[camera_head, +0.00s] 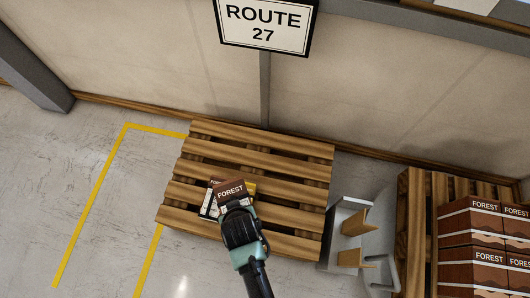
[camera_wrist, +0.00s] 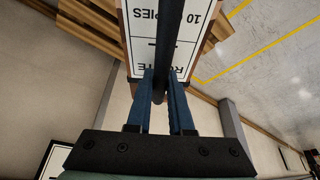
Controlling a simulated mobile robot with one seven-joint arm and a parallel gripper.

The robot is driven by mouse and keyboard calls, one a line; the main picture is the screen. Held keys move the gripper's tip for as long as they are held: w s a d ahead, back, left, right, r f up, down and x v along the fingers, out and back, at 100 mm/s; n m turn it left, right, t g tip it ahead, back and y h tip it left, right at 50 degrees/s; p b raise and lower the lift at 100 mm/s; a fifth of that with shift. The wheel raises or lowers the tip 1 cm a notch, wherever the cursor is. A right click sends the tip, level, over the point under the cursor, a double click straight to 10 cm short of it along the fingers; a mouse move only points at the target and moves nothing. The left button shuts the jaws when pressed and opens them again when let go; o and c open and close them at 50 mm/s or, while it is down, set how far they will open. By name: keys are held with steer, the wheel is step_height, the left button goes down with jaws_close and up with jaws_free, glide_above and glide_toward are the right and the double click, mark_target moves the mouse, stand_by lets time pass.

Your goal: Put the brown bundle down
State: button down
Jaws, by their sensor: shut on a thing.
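The brown bundle (camera_head: 231,187), with FOREST on its top, is in my gripper (camera_head: 236,206) over the left part of a wooden pallet (camera_head: 300,192). In the wrist view, the bundle's white label (camera_wrist: 139,52) faces me with ROUTE and COPIES on it. My gripper's blue fingers (camera_wrist: 161,85) are shut around a dark bar in front of that label. A second printed item (camera_head: 208,208), dark and white, shows partly from under the bundle. I cannot tell whether the bundle touches it. My gripper hides the bundle's near side.
A ROUTE 27 sign (camera_head: 264,25) stands on a post behind the pallet. Yellow floor lines (camera_head: 90,205) run left of it. Further right, brown FOREST bundles (camera_head: 471,254) are stacked on another pallet (camera_head: 416,215).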

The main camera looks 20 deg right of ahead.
steer(key=w+d+f+m+h+b, duration=0.1)
steer(key=d+f+b, duration=0.3)
steer(key=f+b, duration=1.1)
steer(key=w+d+f+m+b, duration=0.3)
steer(key=d+f+b, duration=0.1)
steer(key=f+b, duration=1.1)
steer(key=w+d+f+m+h+b, duration=0.1)
steer(key=d+f+b, duration=0.3)
steer(key=f+b, duration=1.1)
steer(key=w+m+b, duration=0.1)
steer(key=b, duration=0.4)
steer(key=shift+w+d+m+g+h, duration=0.2)
steer(key=shift+d+m+g+h, duration=0.1)
steer(key=shift+f, duration=0.1)
steer(key=c, duration=0.8)
jaws_free()
steer(key=shift+s+f, duration=0.1)
steer(key=shift+s, duration=0.05)
steer(key=p+v, duration=0.6)
steer(key=v, duration=0.6)
